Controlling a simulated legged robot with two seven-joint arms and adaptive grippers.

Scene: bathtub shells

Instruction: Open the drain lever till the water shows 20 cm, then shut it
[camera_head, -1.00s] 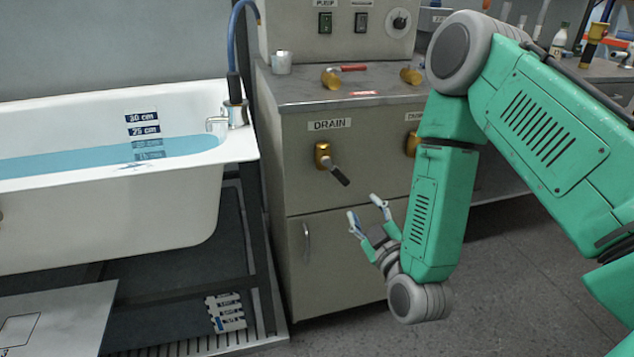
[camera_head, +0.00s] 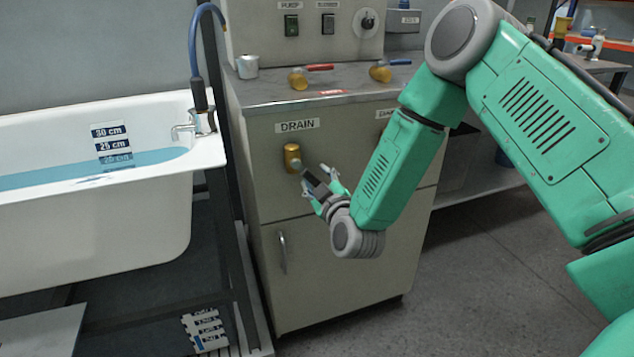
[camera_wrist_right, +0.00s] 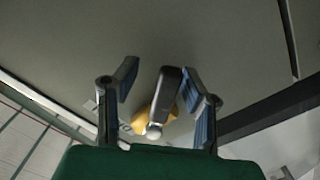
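The drain lever has a brass valve body (camera_head: 292,157) under the DRAIN label (camera_head: 297,125) on the cabinet front; its dark handle (camera_head: 311,177) slants down to the right. My right gripper (camera_head: 316,179) is at the handle, with its fingers on either side. In the right wrist view the gripper (camera_wrist_right: 160,78) is open, and the handle (camera_wrist_right: 165,95) lies between the fingers, nearer the right one; contact cannot be told. The blue water (camera_head: 60,173) in the white tub (camera_head: 90,220) stands below the 25 cm mark, around the 20 cm label (camera_head: 116,160). My left gripper is out of view.
A second valve label (camera_head: 386,114) is partly hidden by my right arm. The cabinet top (camera_head: 300,95) holds a metal cup (camera_head: 247,67) and loose brass valves with red and blue handles. A dark frame post (camera_head: 222,220) stands between tub and cabinet.

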